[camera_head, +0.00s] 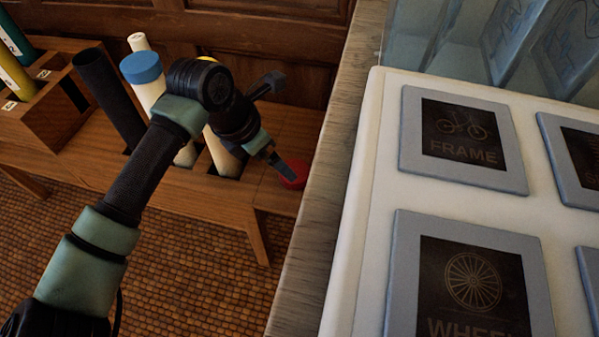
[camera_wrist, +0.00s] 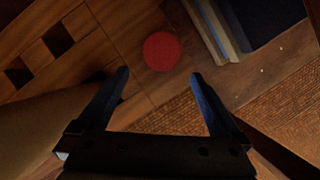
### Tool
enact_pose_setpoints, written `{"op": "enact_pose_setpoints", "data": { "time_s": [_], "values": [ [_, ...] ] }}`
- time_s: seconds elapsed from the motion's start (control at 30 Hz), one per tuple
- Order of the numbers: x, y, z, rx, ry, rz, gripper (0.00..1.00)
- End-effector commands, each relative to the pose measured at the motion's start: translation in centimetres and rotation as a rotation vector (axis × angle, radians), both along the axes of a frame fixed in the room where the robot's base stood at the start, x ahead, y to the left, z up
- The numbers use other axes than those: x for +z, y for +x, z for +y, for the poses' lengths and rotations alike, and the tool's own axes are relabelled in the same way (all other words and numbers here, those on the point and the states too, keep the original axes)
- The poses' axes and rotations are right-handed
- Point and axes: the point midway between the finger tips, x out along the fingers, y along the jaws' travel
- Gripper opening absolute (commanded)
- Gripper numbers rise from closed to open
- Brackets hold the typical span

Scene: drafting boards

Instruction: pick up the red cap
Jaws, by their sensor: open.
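The red cap (camera_head: 293,173) is a flat round disc on the wooden bench, close to the grey-topped edge on its right in the head view. In the wrist view the red cap (camera_wrist: 162,51) lies on the bench, beyond the fingertips and roughly centred between them. My gripper (camera_head: 277,128) is open and empty above the bench, with one finger in front of part of the cap in the head view. Both fingers of my gripper (camera_wrist: 158,76) show apart in the wrist view, with nothing between them.
The wooden bench (camera_head: 285,130) has square holes holding tubes, one with a blue cap (camera_head: 141,67). A white board with grey-framed FRAME (camera_head: 463,140) and WHEEL (camera_head: 470,285) tiles lies right. In the wrist view, a stack of flat items (camera_wrist: 215,30) stands beside the cap.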

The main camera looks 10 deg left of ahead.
Motion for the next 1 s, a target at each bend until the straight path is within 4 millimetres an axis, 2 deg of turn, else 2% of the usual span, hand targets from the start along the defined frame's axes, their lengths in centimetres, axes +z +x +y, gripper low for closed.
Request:
{"op": "enact_pose_setpoints", "data": {
  "time_s": [0.03,0.1,0.37,0.7,1.0],
  "values": [
    [-1.3,0.3,-0.3,-0.001,-0.002,0.0,1.0],
    [-2.0,0.6,-0.5,-0.001,0.0,-0.001,1.0],
    [-3.1,1.0,-0.9,0.0,-0.001,-0.002,1.0],
    [-7.1,2.3,-2.2,-0.001,-0.002,-0.001,1.0],
    [-7.3,2.5,-2.3,-0.001,0.0,-0.002,0.98]
  ]
}}
